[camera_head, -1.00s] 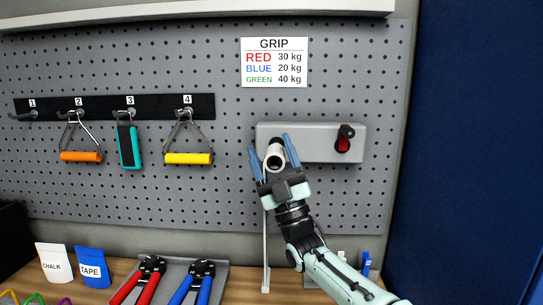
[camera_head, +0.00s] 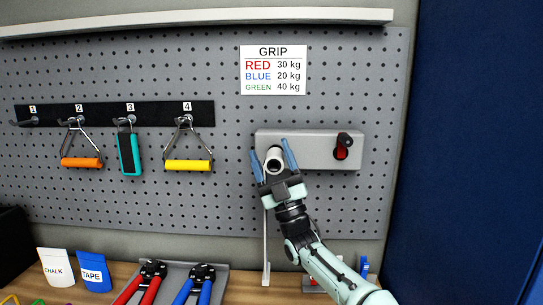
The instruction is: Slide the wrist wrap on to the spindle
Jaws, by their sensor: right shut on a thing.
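A grey box (camera_head: 316,150) is fixed to the pegboard, with a red and black lever (camera_head: 343,146) on its right part. My right gripper (camera_head: 274,157) is in front of the box's left end, its blue fingers on either side of a pale, round, roll-like thing (camera_head: 274,154). This looks like the wrist wrap, seen end-on with a grey centre. The spindle is not clearly visible; the roll and gripper cover that part of the box. I cannot tell whether the roll is around it. My left gripper is not in view.
Handles hang on numbered hooks at left: orange (camera_head: 82,162), teal (camera_head: 129,154) and yellow (camera_head: 188,165). Below, the bench (camera_head: 245,286) holds a chalk bag (camera_head: 56,267), a tape bag (camera_head: 94,271) and red (camera_head: 148,279) and blue (camera_head: 200,281) hand grips.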

